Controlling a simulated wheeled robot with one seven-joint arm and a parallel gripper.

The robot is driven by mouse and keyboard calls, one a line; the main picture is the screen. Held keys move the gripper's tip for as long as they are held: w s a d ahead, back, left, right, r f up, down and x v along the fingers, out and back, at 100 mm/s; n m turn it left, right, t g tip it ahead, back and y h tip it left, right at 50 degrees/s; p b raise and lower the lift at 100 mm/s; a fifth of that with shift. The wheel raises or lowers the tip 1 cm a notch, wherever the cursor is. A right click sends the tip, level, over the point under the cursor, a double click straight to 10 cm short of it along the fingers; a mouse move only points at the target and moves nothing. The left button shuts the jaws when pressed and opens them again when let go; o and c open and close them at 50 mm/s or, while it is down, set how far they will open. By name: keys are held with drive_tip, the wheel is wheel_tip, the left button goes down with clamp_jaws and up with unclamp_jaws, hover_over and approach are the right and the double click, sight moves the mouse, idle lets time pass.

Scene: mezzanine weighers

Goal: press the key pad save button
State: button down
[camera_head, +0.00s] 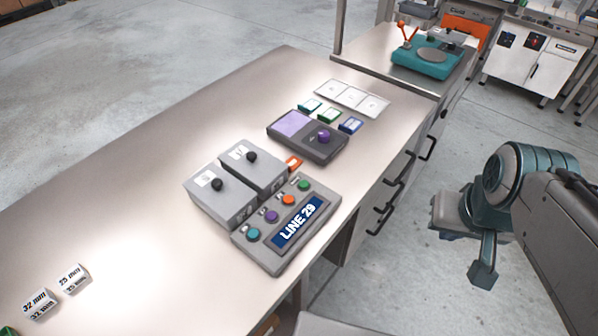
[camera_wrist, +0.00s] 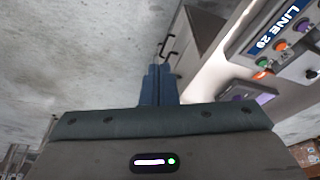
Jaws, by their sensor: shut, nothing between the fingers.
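A grey key pad (camera_head: 262,256) with a dark blue "LINE 29" plate (camera_head: 299,222) lies on the bench. It has a row of round buttons: teal (camera_head: 253,234), purple (camera_head: 271,216), orange (camera_head: 288,199) and green (camera_head: 304,185). The labels beside them are too small to read, so I cannot tell which is save. The key pad also shows at the upper right of the wrist view (camera_wrist: 237,48). My gripper (camera_head: 482,276) is shut and empty, off the bench's right side, well apart from the key pad. Its closed fingers show in the wrist view (camera_wrist: 158,72).
Two grey boxes with black knobs (camera_head: 217,184) stand directly behind the key pad. A dark unit with a purple knob (camera_head: 323,136) and small coloured blocks lie farther back. White marked blocks (camera_head: 73,278) sit front left. Drawer handles (camera_head: 381,219) project from the bench side.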

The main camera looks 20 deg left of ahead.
drive_tip(key=m+t+y+p, duration=0.3)
drive_tip(key=m+y+p, duration=0.35)
drive_tip(key=m, duration=1.05)
hover_over(306, 186)
wheel_tip(306, 186, down, 8)
drive_tip(key=shift+s+f+y+b, duration=0.1)
drive_tip(key=shift+y+b, duration=0.15)
drive_tip(key=shift+b, duration=0.1)
drive_tip(key=shift+f, duration=0.15)
wheel_tip(306, 186, down, 8)
drive_tip(key=b, duration=0.8)
drive_tip(key=shift+f, duration=0.3)
